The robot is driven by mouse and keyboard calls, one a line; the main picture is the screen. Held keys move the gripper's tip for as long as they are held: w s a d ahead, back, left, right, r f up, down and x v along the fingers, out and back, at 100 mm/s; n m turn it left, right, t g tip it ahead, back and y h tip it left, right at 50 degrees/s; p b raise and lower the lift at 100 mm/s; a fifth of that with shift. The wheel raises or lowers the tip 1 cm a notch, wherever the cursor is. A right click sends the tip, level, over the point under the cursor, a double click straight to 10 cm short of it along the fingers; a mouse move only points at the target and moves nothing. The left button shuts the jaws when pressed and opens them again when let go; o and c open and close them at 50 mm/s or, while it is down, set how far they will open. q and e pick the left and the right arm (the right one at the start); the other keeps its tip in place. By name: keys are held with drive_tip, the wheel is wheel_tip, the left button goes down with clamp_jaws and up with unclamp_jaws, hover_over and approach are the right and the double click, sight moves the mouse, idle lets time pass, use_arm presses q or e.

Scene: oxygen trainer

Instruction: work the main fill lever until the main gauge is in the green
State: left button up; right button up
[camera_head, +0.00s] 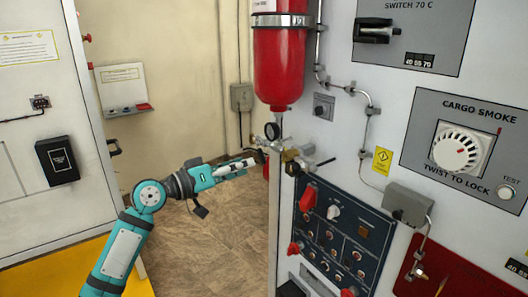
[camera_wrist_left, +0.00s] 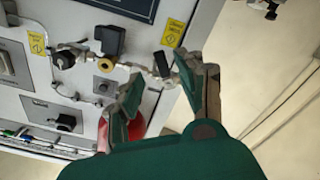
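A red cylinder (camera_head: 281,62) hangs on the panel's left edge, with a small round gauge (camera_head: 272,131) below it. The gauge's face is turned away, so its reading is hidden. Brass and metal valve fittings (camera_head: 292,160) sit beside it. My left gripper (camera_head: 254,158) is just left of these fittings. In the left wrist view its fingers (camera_wrist_left: 160,76) are spread apart, with a short black handle, probably the fill lever (camera_wrist_left: 162,64), between or just beyond the tips. I cannot tell whether they touch it. My right gripper is not in view.
A dark switch panel (camera_head: 340,228) with red knobs lies below the fittings. Metal pipes (camera_head: 352,91) and a grey box (camera_head: 407,203) stick out from the white panel. A grey wall box (camera_head: 242,97) is behind. The floor (camera_head: 225,225) below my left arm is clear.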

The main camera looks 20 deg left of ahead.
sight(261, 160)
use_arm(q)
drive_tip(key=p+x, duration=0.1)
drive_tip(key=x, duration=0.5)
drive_tip(key=shift+a+p, duration=0.1)
drive_tip(key=shift+p, duration=0.25)
drive_tip(key=shift+w+d, duration=0.35)
drive_tip(key=shift+w, duration=0.05)
drive_tip(key=c, duration=0.4)
clamp_jaws()
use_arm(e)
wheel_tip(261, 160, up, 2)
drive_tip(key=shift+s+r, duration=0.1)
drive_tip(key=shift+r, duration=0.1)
use_arm(q)
drive_tip(key=shift+w+d+f, duration=0.1)
drive_tip(key=shift+w+f, duration=0.05)
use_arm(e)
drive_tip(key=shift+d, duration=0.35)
